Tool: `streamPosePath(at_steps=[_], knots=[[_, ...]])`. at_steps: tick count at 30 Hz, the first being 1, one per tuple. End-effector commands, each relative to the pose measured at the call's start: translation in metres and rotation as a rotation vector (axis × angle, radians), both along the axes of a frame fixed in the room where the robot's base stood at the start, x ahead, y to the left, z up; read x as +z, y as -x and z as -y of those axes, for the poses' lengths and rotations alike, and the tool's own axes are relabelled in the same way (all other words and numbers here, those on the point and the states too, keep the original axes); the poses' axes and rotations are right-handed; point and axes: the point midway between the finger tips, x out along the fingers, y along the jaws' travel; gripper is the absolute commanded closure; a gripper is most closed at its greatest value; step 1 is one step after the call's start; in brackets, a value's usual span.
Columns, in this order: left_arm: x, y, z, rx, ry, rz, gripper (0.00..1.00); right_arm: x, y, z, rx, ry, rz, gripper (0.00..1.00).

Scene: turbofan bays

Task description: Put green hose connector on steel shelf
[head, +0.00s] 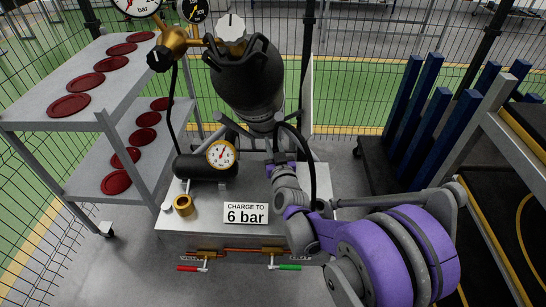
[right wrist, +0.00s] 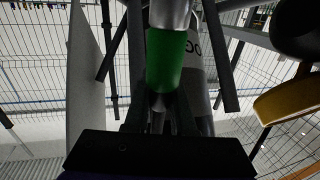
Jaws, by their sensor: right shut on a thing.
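My right gripper (head: 279,148) is shut on the connector, just below the dark bottle and above the bench. My left gripper is not in view. A grey two-level steel shelf (head: 52,112) stands at the left, with red discs on both levels.
The bench (head: 205,215) bears a "6 bar" sign (head: 246,214), a gauge (head: 221,154) and a brass ring (head: 183,205). The dark bottle (head: 248,80) with a brass valve and a black hose (head: 311,165) are close to my right arm. Blue posts (head: 405,95) stand at the right.

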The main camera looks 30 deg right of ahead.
Motion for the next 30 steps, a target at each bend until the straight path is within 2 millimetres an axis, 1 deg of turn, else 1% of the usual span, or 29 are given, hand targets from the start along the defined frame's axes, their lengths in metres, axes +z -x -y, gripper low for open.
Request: streamPosePath(at_steps=[2,6,9,18,22,23,24,27,30], knots=[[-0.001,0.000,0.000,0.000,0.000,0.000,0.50,-0.007,0.000,0.000,0.000,0.000,0.000,1.00],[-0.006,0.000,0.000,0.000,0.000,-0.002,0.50,-0.028,0.000,0.000,0.000,-0.001,0.000,1.00],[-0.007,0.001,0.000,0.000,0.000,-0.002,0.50,-0.039,0.000,0.000,0.000,-0.001,0.001,1.00],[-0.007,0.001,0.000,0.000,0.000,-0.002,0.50,-0.041,0.000,0.000,0.000,-0.001,0.001,1.00],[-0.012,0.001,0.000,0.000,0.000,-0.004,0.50,-0.045,0.000,0.000,0.000,0.000,0.000,1.00],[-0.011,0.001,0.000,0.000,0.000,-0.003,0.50,-0.044,0.000,0.000,0.000,0.000,0.000,0.71],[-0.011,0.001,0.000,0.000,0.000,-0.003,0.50,-0.044,0.000,0.000,0.000,0.000,0.000,0.64],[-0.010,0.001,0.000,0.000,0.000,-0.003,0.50,-0.043,0.000,0.000,0.000,-0.001,0.000,0.47],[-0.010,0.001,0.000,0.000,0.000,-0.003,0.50,-0.043,0.000,0.000,0.000,-0.001,0.000,0.47]])
